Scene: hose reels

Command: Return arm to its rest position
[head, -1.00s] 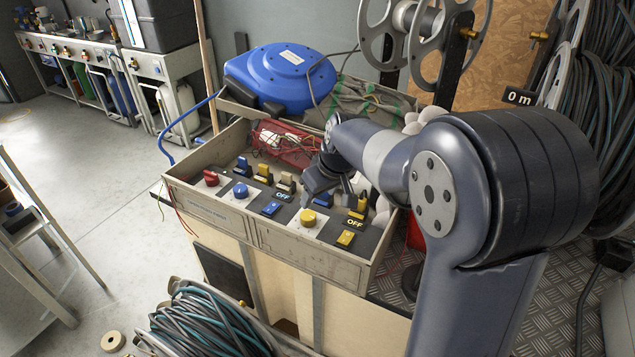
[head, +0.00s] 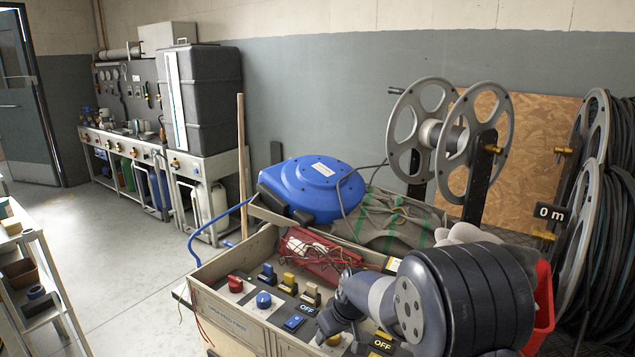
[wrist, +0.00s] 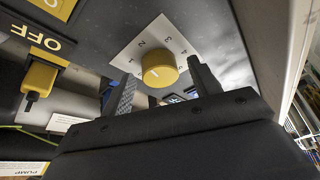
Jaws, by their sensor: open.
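My gripper (wrist: 163,88) is open in the wrist view, its two dark fingers apart. A yellow round knob (wrist: 158,70) on a white numbered dial plate shows between and beyond them; I cannot tell whether the fingers touch it. In the head view my arm (head: 440,295) reaches from the lower right over the control box, with my gripper (head: 335,318) low over the panel, its fingertips not clear. The yellow knob (head: 333,340) shows just below it at the bottom edge.
The panel also holds a red knob (head: 235,284), a blue knob (head: 263,299) and several switches. A yellow switch (wrist: 40,78) sits near an OFF label. A blue reel (head: 312,188) and grey reel (head: 425,135) stand behind; a red bin (head: 543,310) is right of my arm.

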